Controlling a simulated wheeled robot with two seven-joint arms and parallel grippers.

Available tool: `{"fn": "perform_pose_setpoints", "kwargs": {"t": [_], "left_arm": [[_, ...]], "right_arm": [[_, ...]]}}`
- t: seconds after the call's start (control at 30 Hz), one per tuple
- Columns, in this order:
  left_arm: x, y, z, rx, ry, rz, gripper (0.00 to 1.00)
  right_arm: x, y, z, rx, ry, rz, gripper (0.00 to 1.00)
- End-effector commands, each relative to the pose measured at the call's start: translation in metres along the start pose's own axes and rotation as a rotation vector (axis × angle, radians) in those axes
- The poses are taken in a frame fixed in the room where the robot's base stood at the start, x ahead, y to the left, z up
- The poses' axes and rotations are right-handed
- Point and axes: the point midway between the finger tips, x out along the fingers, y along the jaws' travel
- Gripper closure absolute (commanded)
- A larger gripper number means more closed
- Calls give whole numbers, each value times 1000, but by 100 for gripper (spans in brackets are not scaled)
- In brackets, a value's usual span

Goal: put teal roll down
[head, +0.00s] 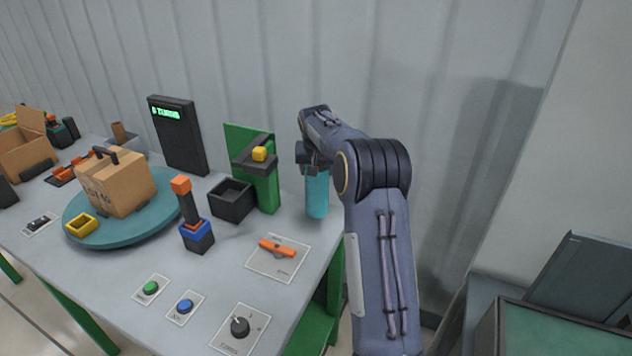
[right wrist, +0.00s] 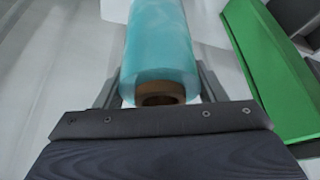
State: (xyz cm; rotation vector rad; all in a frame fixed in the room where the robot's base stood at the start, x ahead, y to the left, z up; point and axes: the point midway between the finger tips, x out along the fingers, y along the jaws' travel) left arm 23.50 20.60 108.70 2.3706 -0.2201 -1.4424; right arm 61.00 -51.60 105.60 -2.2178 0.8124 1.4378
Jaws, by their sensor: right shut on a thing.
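The teal roll (head: 317,194) hangs below my right gripper (head: 310,166) near the table's right back edge, beside the green stand. In the head view it is upright, and I cannot tell whether its lower end touches the table. In the right wrist view the teal roll (right wrist: 160,45) shows its brown core end toward the camera, with the fingers (right wrist: 160,88) on either side of it. My right gripper is shut on the roll. My left gripper is not in view.
A green stand (head: 266,186) with a yellow knob and a black open bin (head: 232,199) are left of the roll. A teal turntable (head: 120,236) carries a cardboard box (head: 116,183). An orange-handled switch plate (head: 278,258) lies in front. The wall is close behind.

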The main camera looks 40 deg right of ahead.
Motion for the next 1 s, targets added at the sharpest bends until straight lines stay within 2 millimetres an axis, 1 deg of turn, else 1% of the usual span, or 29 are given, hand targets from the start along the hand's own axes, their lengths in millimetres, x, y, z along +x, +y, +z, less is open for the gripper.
{"fn": "perform_pose_setpoints", "kwargs": {"t": [0.07,0.2,0.3,0.7,0.73,0.87,1.0], "left_arm": [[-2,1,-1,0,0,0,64],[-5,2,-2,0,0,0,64],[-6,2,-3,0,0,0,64],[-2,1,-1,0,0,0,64],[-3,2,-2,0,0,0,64],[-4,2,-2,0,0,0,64],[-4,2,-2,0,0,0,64]], "right_arm": [[5,0,2,0,1,0,100],[23,0,10,0,0,0,100],[31,0,14,0,2,-1,100],[37,0,16,0,4,-2,100],[37,0,17,0,0,0,32],[37,0,17,0,0,0,15],[37,0,17,0,0,0,14]]}}
